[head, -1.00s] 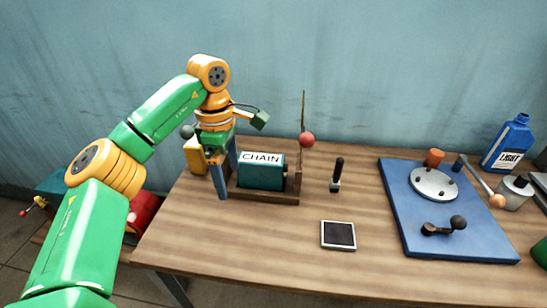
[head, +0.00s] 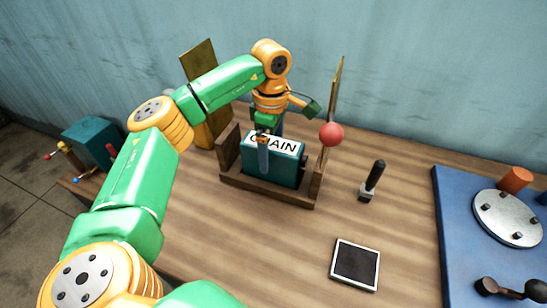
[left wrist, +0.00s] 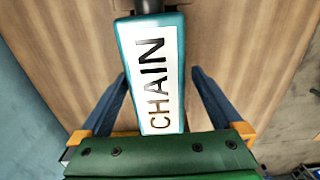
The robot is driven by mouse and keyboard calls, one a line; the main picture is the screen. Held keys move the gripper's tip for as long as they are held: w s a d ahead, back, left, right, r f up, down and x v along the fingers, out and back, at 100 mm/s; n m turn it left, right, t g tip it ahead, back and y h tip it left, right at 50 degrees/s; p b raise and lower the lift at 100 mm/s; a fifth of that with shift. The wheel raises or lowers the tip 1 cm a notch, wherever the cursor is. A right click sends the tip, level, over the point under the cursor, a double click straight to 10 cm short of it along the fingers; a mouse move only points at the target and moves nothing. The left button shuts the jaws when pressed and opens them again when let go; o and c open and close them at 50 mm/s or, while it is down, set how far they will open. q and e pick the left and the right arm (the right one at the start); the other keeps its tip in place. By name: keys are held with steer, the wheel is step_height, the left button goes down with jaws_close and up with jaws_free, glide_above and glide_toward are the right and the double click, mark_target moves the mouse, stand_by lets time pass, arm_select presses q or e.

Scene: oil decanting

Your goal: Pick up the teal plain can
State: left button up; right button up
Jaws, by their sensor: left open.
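A teal can (head: 286,173) with a white label reading CHAIN lies in a wooden cradle (head: 268,193). No unlabelled teal can is clear to me. My left gripper (head: 268,145) is over the can, with one blue finger in front of its near face; the far finger is mostly hidden. In the left wrist view the can (left wrist: 125,50) runs between the two open fingers of my left gripper (left wrist: 159,76). A narrow gap shows at the right finger; contact at the left one is unclear. My right gripper is out of view.
A red ball (head: 331,133) stands by an upright wooden piece at the cradle's right. A yellow can (head: 205,130) is behind left. A black-handled tool (head: 372,180), a dark square pad (head: 355,264) and a blue board (head: 452,235) lie to the right. Table between them is clear.

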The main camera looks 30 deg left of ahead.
arm_select(q)
steer(key=shift+w+f, duration=0.2)
steer(key=shift+f, duration=0.95)
jaws_close()
steer(key=shift+r, duration=0.1)
steer(key=shift+r, duration=0.1)
